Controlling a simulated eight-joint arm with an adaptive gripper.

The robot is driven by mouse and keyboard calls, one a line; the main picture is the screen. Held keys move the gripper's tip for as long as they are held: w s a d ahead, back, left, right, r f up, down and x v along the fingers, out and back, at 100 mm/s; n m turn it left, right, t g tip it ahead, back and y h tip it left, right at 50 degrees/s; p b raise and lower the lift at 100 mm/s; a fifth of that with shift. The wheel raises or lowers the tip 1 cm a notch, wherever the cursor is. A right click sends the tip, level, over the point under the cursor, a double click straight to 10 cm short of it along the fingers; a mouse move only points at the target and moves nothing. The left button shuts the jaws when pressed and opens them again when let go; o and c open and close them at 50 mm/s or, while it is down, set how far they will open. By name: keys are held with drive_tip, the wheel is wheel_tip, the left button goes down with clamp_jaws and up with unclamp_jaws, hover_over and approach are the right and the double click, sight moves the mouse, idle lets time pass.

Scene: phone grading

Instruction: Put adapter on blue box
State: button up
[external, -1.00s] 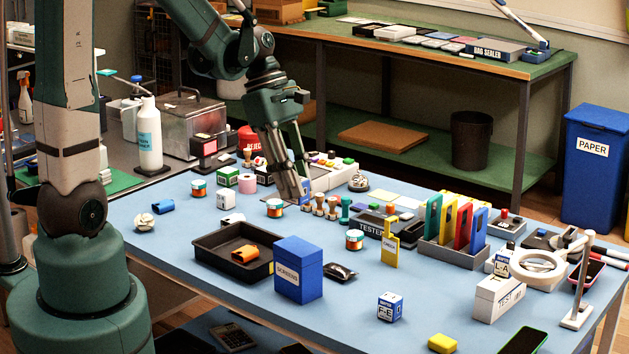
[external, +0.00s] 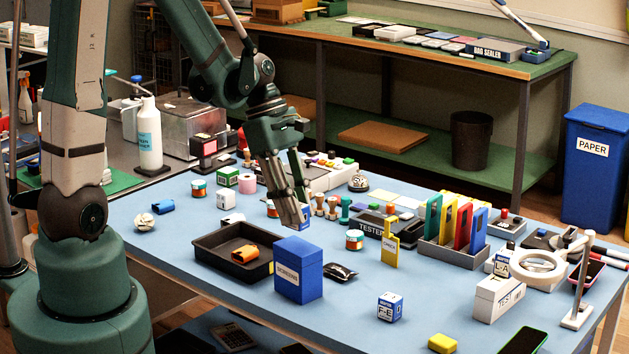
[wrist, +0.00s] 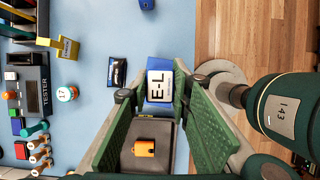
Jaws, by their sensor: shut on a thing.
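My gripper (external: 297,222) is shut on the adapter, a small blue-and-white cube (external: 306,214). In the wrist view the adapter (wrist: 160,86) sits between the two green fingers, its white face with dark letters toward the camera. The blue box (external: 298,270), with a white label on its front, stands on the table right of the black tray. The gripper and adapter appear behind and above it in the external view. In the wrist view, blue around the adapter may be the box top, largely hidden.
A black pouch (external: 341,272) lies right of the blue box. Another adapter cube (external: 390,307) stands toward the front. Stamps, a tester (external: 372,228) and a rack of coloured cards (external: 461,253) are behind and right.

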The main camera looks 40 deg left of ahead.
sight(297, 226)
drive_tip(key=shift+f, duration=2.1)
drive_tip(key=shift+f+b, duration=0.15)
drive_tip(key=shift+b, duration=0.3)
drive_tip(key=o, duration=0.8)
drive_tip(key=shift+r, duration=0.2)
drive_tip(key=shift+p+v, duration=0.85)
drive_tip(key=shift+v, duration=5.15)
drive_tip(key=shift+a, duration=0.1)
